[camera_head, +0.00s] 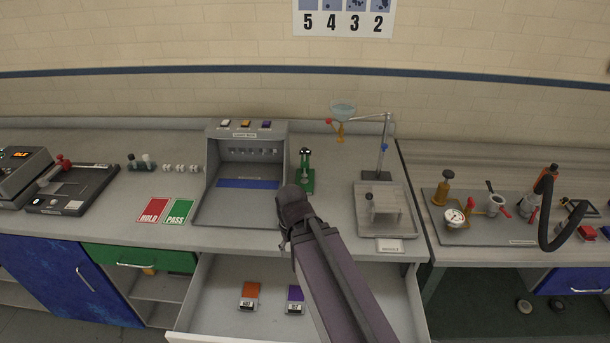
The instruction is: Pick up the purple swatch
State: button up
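A purple swatch (295,293) with a pale numbered label lies in the open drawer, right of an orange swatch (250,290) with a similar label. My arm rises from the bottom edge to the right of the purple swatch, close beside it in the picture. The dark end of my arm, where my gripper (292,208) is, shows over the counter edge in front of the grey viewing box. Its fingers cannot be made out, so I cannot tell whether it is open or shut. No held object is visible.
The open drawer (222,318) is otherwise mostly bare, its right part partly hidden by my arm. The viewing box (212,207), a green stand (305,178) and a grey stand (400,222) occupy the counter. Red HOLD (154,210) and green PASS (177,211) cards lie left.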

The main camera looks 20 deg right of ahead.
aim_at(295, 299)
jog(key=z, duration=0.55)
jog(key=k, duration=1.1)
jog(key=u, duration=0.35)
